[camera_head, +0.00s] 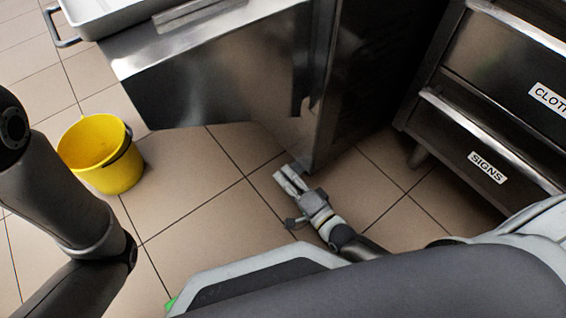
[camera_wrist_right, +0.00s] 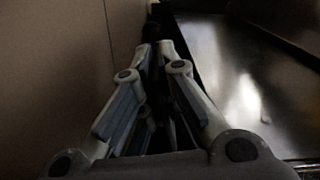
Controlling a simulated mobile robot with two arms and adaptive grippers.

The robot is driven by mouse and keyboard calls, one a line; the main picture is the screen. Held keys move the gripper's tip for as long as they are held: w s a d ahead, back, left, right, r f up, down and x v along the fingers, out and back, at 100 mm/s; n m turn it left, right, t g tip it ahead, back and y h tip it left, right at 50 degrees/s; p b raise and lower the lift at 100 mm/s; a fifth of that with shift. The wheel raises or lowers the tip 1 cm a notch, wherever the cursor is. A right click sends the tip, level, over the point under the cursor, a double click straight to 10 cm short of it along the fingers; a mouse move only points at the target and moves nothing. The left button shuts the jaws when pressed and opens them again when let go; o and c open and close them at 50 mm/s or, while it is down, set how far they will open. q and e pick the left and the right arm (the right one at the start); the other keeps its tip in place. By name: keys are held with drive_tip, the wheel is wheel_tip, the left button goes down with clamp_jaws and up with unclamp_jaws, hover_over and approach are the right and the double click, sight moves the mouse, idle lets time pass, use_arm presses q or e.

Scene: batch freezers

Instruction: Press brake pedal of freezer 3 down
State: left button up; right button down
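A steel freezer (camera_head: 215,85) stands at the top middle of the head view; no number shows on it. No brake pedal can be made out, and the space under the freezer is dark or hidden. My right gripper (camera_head: 282,178) is low over the floor, just in front of the freezer's lower corner, its fingers pointing toward it. In the wrist view its fingers (camera_wrist_right: 154,48) come together at the tips and look shut, with nothing clear between them. My left arm comes in at the left, but its gripper is out of view.
A yellow bucket (camera_head: 110,160) stands on the tiled floor at the left. A steel drawer cabinet (camera_head: 455,140) with a SIGNS label is on the right. Floor between bucket and gripper is clear.

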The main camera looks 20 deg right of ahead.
drive_tip(key=shift+w+d+f+n, duration=0.1)
drive_tip(key=shift+d+f+n, duration=0.1)
drive_tip(key=shift+f+n, duration=0.4)
drive_tip(key=shift+d+f+n, duration=0.15)
drive_tip(key=shift+f+n, duration=0.15)
drive_tip(key=shift+n, duration=0.6)
drive_tip(key=c, duration=1.7)
unclamp_jaws()
drive_tip(key=shift+o, duration=0.3)
drive_tip(key=v, duration=1.2)
